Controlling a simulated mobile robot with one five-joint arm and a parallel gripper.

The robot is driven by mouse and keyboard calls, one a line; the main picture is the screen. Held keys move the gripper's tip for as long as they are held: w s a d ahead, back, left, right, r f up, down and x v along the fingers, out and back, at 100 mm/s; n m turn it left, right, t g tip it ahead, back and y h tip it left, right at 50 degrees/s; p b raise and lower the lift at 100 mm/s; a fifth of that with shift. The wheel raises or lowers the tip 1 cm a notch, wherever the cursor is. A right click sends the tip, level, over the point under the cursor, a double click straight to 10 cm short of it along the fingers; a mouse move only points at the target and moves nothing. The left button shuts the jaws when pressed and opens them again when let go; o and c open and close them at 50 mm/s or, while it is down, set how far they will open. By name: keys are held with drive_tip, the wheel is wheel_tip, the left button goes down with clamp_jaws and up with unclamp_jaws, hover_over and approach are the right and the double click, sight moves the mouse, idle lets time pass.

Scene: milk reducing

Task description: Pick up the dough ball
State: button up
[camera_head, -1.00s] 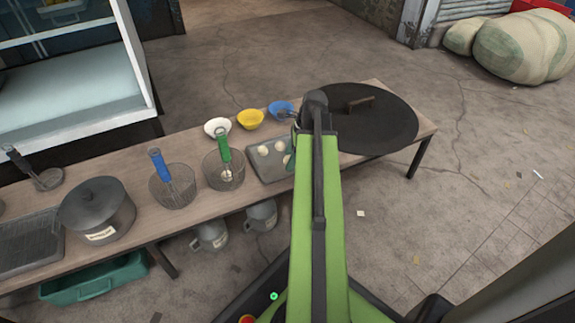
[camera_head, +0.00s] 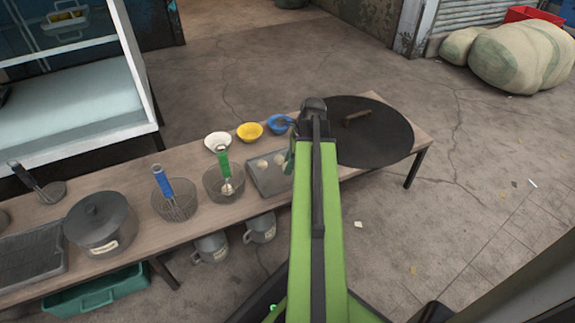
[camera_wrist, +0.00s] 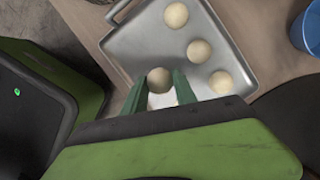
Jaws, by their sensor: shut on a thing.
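A pale round dough ball (camera_wrist: 159,80) sits between the two green fingers of my gripper (camera_wrist: 159,84) in the wrist view. The fingers are shut on it from both sides. It looks darker than the others, and I cannot tell whether it is clear of the tray. The grey metal tray (camera_wrist: 150,40) lies below with several other dough balls, one of them (camera_wrist: 199,51) in its middle. Another ball is partly hidden behind my fingers. In the head view, my arm hides the held ball and part of the tray (camera_head: 266,184).
A dark round lid (camera_head: 375,135) lies right of the tray. White (camera_head: 217,141), yellow (camera_head: 250,131) and blue (camera_head: 279,123) bowls stand behind it. A wire basket (camera_head: 222,185) with a green-handled tool is left of it. A lidded pot (camera_head: 101,222) stands farther left.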

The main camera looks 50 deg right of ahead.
drive_tip(key=s+d+r+p, duration=0.7)
drive_tip(key=s+r, duration=0.2)
drive_tip(key=shift+d+p, duration=0.25)
drive_tip(key=shift+p, duration=0.15)
